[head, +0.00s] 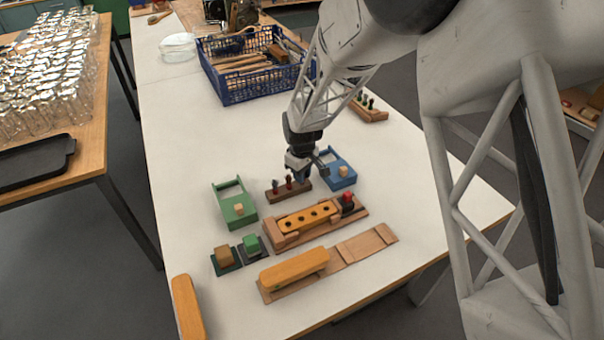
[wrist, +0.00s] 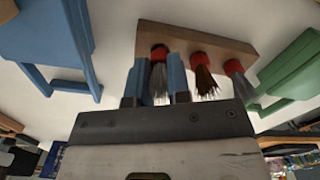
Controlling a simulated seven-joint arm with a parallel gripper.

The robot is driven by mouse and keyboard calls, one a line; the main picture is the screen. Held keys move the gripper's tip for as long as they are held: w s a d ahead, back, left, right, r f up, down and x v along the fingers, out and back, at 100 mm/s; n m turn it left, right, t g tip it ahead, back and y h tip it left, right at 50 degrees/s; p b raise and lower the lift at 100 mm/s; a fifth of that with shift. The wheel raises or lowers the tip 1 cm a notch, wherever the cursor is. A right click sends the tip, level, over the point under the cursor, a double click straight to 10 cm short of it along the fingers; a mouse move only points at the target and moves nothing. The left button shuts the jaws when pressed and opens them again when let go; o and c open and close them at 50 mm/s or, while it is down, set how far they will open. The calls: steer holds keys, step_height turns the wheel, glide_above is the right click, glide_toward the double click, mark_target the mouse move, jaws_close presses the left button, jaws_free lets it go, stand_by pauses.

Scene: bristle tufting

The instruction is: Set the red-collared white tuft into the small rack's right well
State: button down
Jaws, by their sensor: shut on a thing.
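My gripper (head: 303,174) is at the rack's right end in the head view. In the wrist view its two blue fingers (wrist: 158,78) are shut on the red-collared white tuft (wrist: 159,74), whose bristles look greyish white. The tuft's red collar is at the rack's face; I cannot tell if it is fully seated. A red-collared dark red tuft (wrist: 204,80) and a red-collared grey tuft (wrist: 238,75) stand in the rack beside it.
A green holder (head: 236,207) stands left of the rack and a blue holder (head: 341,172) close on the right. In front is an orange block with several holes (head: 307,217) in a wooden fixture. A blue crate (head: 240,90) stands behind.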

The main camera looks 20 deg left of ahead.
steer(key=shift+f, duration=0.4)
stand_by(0.6)
steer(key=c, duration=1)
jaws_free()
steer(key=shift+o, duration=0.5)
steer(key=o, duration=0.3)
steer(key=shift+r, duration=0.2)
steer(key=shift+r, duration=3.3)
